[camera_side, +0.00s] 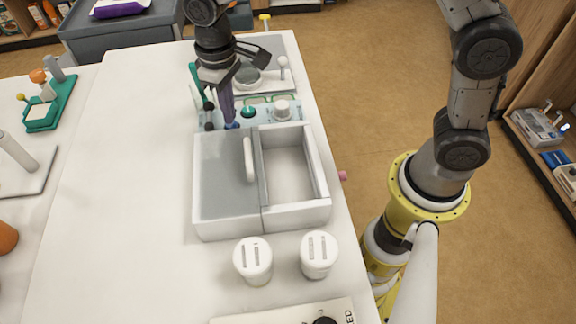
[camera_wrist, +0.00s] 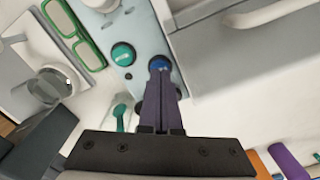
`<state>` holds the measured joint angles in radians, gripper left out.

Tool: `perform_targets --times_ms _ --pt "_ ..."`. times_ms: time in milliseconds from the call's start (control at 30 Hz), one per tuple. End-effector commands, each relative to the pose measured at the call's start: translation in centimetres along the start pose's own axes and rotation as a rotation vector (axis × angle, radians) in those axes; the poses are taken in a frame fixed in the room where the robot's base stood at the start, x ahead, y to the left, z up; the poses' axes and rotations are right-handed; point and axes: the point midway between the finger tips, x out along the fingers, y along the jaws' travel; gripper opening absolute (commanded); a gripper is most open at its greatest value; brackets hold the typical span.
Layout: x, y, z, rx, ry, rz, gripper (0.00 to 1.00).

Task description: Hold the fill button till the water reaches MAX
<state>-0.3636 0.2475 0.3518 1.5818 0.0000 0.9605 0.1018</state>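A pale blue control panel (camera_side: 262,114) stands along the far side of a white-grey basin (camera_side: 228,190). In the wrist view the panel (camera_wrist: 147,35) carries a blue button (camera_wrist: 159,63) and a green button (camera_wrist: 123,54). Their labels are too small to read. My gripper (camera_side: 231,120) points down with its two dark fingers together and nothing between them. In the wrist view the fingertips (camera_wrist: 160,76) are at the blue button and cover part of it; I cannot tell whether it is pressed. No water level or MAX mark can be made out.
A white knob (camera_side: 282,108) sits right of the green button. The basin has a raised handle (camera_side: 249,160) and an open right compartment (camera_side: 290,170). The table (camera_side: 120,190) is clear to the left.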

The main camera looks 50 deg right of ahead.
Motion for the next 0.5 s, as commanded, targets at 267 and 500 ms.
perform_targets --times_ms 267,500 --pt "0.56 0.00 0.03 0.000 -0.001 0.000 0.00" --pt "1.00 0.00 0.03 0.000 -0.001 0.000 0.00"
